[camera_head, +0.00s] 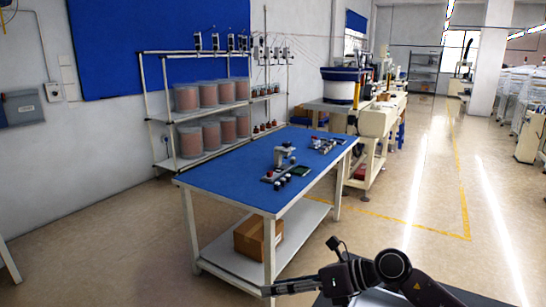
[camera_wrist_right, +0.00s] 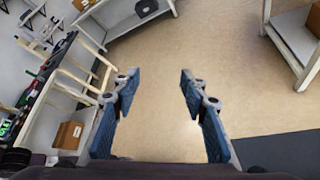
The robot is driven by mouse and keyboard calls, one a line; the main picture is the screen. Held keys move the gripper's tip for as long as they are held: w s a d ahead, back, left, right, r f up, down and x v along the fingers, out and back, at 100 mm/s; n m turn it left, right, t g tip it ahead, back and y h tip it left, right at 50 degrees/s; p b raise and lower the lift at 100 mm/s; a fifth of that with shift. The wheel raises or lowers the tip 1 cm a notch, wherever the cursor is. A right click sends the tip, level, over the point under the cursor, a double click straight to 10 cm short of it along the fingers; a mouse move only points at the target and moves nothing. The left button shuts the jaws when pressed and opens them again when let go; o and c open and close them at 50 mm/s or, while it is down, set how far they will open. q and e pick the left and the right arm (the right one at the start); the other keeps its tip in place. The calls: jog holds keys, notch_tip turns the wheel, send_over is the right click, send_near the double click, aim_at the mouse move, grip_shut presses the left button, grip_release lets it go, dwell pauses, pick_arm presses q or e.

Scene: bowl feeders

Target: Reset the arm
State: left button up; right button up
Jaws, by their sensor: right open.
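My right arm comes in at the bottom right of the head view, bent, with its gripper (camera_head: 268,291) pointing left in front of the blue-topped table. In the right wrist view the right gripper (camera_wrist_right: 155,95) has its two fingers wide apart, with only bare floor between them. It is open and holds nothing. My left gripper is in neither view.
A blue-topped table (camera_head: 225,178) with small fixtures (camera_head: 283,160) stands ahead, a cardboard box (camera_head: 255,238) on its lower shelf. A rack (camera_head: 152,119) with several copper-coloured spools stands behind it. A bowl feeder (camera_head: 340,86) is farther back. The floor (camera_head: 400,215) at right is clear.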

jog(key=s+a+r+m+t+y, duration=0.1)
jog(key=a+r+m+t+y, duration=0.35)
jog(key=r, duration=0.25)
jog(key=w+d+r+m+t+h, duration=0.2)
jog(key=d+r+m+t+h, duration=0.3)
jog(key=m+t, duration=0.7)
jog(key=s+d+f+m+g+h, duration=0.2)
jog(key=s+d+f+m+h, duration=0.1)
jog(key=d+f+m+h, duration=0.45)
jog(key=s+d+f+m+g+h, duration=0.3)
jog(key=d+f+m+h, duration=0.2)
jog(key=d+f+m, duration=0.5)
jog(key=s+d+f+m+g, duration=0.1)
jog(key=s+f+m+g, duration=0.45)
jog(key=s, duration=0.85)
jog(key=s+f+m+g, duration=0.3)
jog(key=s+f+g, duration=0.3)
jog(key=s+f, duration=0.55)
jog(key=s+f+g, duration=0.1)
jog(key=s+f, duration=0.1)
jog(key=f, duration=1)
jog(key=s+f, duration=0.2)
jog(key=f, duration=1)
jog(key=s+d+f+g, duration=0.1)
jog(key=s+d+f, duration=0.2)
jog(key=s+f, duration=1.3)
jog(key=shift+s+f+n, duration=0.35)
jog(key=shift+s+n, duration=0.1)
jog(key=shift+s, duration=0.1)
